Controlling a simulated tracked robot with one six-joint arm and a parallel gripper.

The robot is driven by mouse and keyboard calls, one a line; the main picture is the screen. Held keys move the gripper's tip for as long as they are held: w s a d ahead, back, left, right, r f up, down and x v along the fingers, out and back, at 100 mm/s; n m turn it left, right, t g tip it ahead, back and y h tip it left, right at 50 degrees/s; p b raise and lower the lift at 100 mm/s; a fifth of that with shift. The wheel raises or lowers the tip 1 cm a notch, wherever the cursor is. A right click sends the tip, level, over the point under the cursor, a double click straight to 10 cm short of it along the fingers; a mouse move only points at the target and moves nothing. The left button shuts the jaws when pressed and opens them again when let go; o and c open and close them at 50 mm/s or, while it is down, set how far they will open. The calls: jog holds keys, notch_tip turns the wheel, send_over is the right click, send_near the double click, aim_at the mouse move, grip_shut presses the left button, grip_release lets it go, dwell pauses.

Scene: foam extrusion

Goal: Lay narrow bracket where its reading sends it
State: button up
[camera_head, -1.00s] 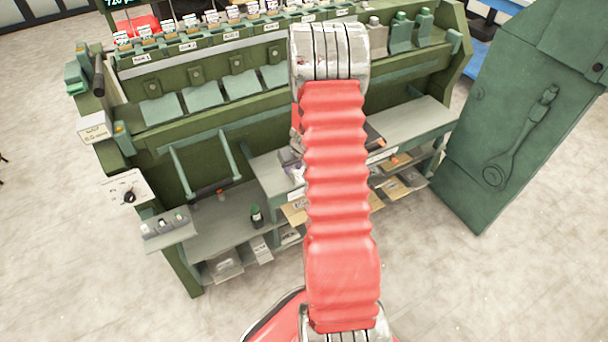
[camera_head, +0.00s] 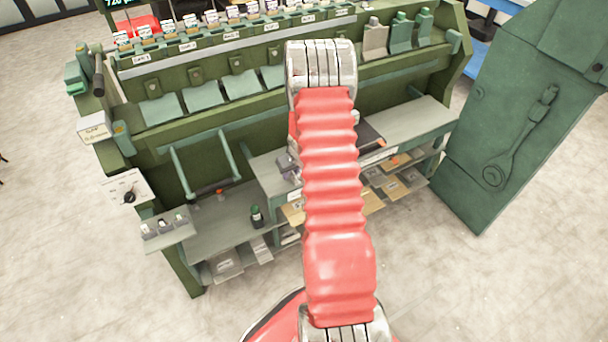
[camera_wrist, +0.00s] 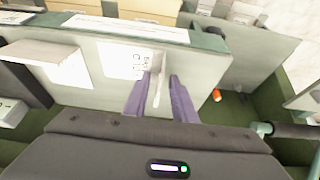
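In the wrist view, a thin pale grey piece (camera_wrist: 157,82), seemingly the narrow bracket, stands edge-on between the purple fingers of my gripper (camera_wrist: 160,92). In the head view, my gripper (camera_head: 287,165) is partly hidden by my red arm, over the grey worktop (camera_head: 408,122) of the green bench. The bracket cannot be made out clearly there.
Trays and cards sit on shelves under the worktop (camera_head: 392,186). A dial plate (camera_head: 127,190) is at left; a tall green cabinet (camera_head: 520,130) stands at right. In the wrist view, a small orange cylinder (camera_wrist: 217,95) lies right of my gripper.

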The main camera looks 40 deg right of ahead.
grip_shut()
jog(key=shift+r, duration=0.1)
dwell(0.6)
jog(key=shift+r, duration=4.95)
